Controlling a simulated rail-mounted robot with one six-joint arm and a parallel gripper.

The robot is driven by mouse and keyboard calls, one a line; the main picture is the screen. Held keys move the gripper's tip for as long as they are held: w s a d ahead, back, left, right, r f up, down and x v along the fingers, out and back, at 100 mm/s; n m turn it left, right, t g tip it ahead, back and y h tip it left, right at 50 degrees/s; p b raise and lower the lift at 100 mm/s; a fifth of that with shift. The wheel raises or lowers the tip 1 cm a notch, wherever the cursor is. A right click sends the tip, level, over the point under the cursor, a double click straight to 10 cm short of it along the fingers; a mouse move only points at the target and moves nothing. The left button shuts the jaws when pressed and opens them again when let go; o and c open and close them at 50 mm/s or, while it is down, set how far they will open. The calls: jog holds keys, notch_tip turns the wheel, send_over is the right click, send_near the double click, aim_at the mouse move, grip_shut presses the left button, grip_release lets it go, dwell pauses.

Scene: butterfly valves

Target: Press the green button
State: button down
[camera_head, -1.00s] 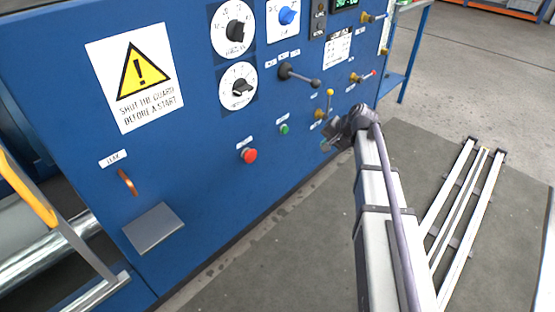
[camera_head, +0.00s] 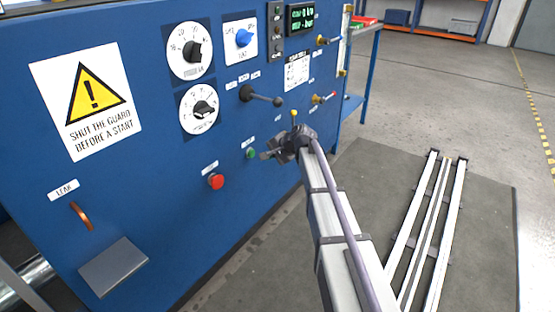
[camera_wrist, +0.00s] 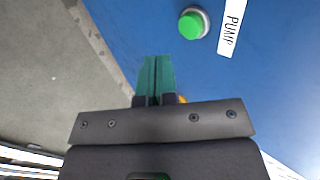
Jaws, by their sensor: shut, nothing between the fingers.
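The green button (camera_head: 251,154) is a small round button on the blue panel, to the right of the red button. In the wrist view it shows as a green cap (camera_wrist: 192,25) in a pale ring, beside a white label that reads PUMP (camera_wrist: 232,27). My gripper (camera_head: 266,155) is close to the panel, just right of the green button in the head view. In the wrist view my gripper's two teal fingers (camera_wrist: 156,57) are together with nothing between them. Their tips are below and left of the button in that view, apart from it.
A red button (camera_head: 216,181) is left of the green one. A black lever (camera_head: 262,96) sticks out above, and yellow-handled valves (camera_head: 323,98) are further right. A grey plate (camera_head: 113,267) juts out at lower left. The floor in front holds metal rails (camera_head: 425,230).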

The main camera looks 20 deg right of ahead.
aim_at(253, 156)
jog(key=shift+w+a+f+b, duration=0.1)
jog(key=shift+w+a+f, duration=0.2)
jog(key=shift+w+a, duration=0.4)
jog(key=shift+w+a+f+b, duration=0.1)
jog(key=shift+w+a+f, duration=0.15)
jog(key=shift+w+a, duration=0.45)
jog(key=shift+w+a+f+b, duration=0.1)
jog(key=shift+w+a+f, duration=0.3)
jog(key=shift+w, duration=0.45)
jog(key=shift+a+r, duration=0.1)
